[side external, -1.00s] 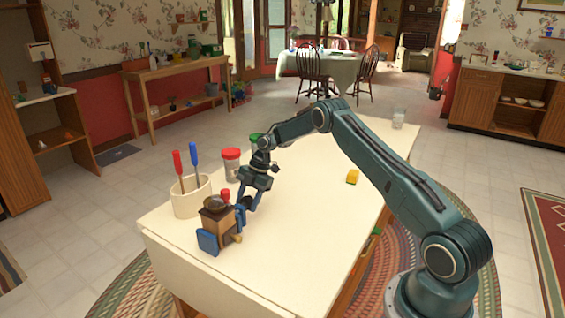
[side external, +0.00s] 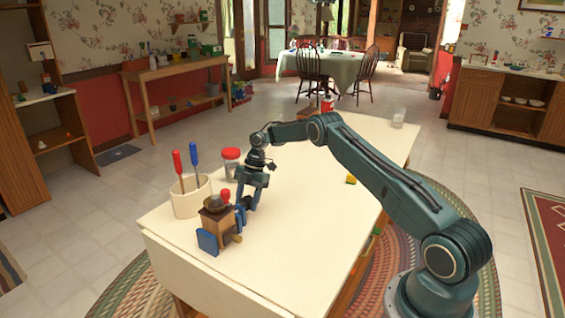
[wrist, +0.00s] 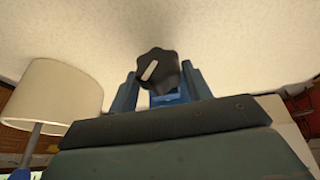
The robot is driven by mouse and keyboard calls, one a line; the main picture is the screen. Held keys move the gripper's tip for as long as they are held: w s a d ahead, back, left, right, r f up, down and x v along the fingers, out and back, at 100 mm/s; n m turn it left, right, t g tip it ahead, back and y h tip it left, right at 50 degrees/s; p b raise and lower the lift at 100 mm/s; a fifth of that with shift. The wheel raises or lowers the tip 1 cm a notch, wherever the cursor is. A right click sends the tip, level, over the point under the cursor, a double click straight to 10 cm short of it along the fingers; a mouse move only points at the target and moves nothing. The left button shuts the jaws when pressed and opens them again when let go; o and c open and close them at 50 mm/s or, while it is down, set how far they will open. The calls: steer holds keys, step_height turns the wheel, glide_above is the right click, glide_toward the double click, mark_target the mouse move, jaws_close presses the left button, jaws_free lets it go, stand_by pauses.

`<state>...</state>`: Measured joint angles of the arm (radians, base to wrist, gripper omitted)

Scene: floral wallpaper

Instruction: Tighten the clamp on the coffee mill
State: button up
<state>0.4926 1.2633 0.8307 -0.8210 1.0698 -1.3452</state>
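The coffee mill (side external: 215,223) stands upright near the table's front left corner, a brown wooden body with a dark round top. A blue piece (side external: 208,242) shows at its front left. In the wrist view a black lobed knob (wrist: 158,68) with a white mark sits over a blue part (wrist: 165,98), which looks like the clamp. My gripper (side external: 246,208) points down just right of the mill. In the wrist view its two fingers stand on either side of the knob, very near its edges. I cannot tell whether they press on it.
A cream pot (side external: 191,197) holding a red-handled and a blue-handled tool stands just behind the mill. A red-lidded jar (side external: 231,164) is behind my gripper. A yellow block (side external: 351,179) is partly covered by my arm. The front right of the table (side external: 300,225) is clear.

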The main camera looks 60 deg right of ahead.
steer(key=o, duration=0.3)
steer(key=shift+s+t, duration=0.15)
steer(key=shift+t, duration=0.55)
steer(key=v, duration=1.3)
steer(key=shift+s+d+r, duration=0.1)
steer(key=shift+r, duration=0.3)
steer(key=shift+f, duration=0.1)
